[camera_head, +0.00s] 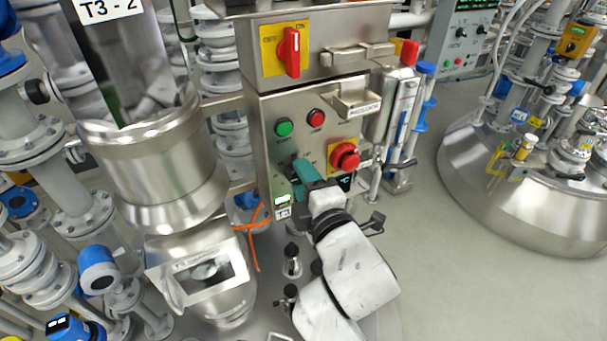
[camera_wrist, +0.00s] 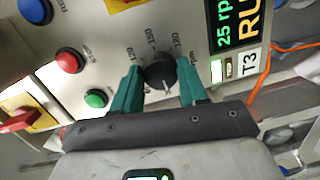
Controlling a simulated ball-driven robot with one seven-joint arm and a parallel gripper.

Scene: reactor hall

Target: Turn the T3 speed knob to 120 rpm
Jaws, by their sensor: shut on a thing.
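The black T3 speed knob (camera_wrist: 160,66) sits on the steel control panel (camera_head: 266,130), with scale numbers printed round it. My gripper (camera_wrist: 160,80) has one teal finger on each side of the knob and is shut on it. In the head view my gripper (camera_head: 308,178) is at the lower part of the panel, and its fingers and wrist largely hide the knob. A green display (camera_wrist: 226,25) beside the knob reads "25 rpm", partly cut off at the edge, with "RUN" below. A T3 label (camera_wrist: 249,72) is next to it.
A green button (camera_head: 284,127), a red button (camera_head: 317,117) and a red emergency stop (camera_head: 344,156) are close above my gripper. A red rotary switch (camera_head: 291,52) is higher up. A steel vessel (camera_head: 160,170) stands to the left. Open floor (camera_head: 440,230) lies to the right.

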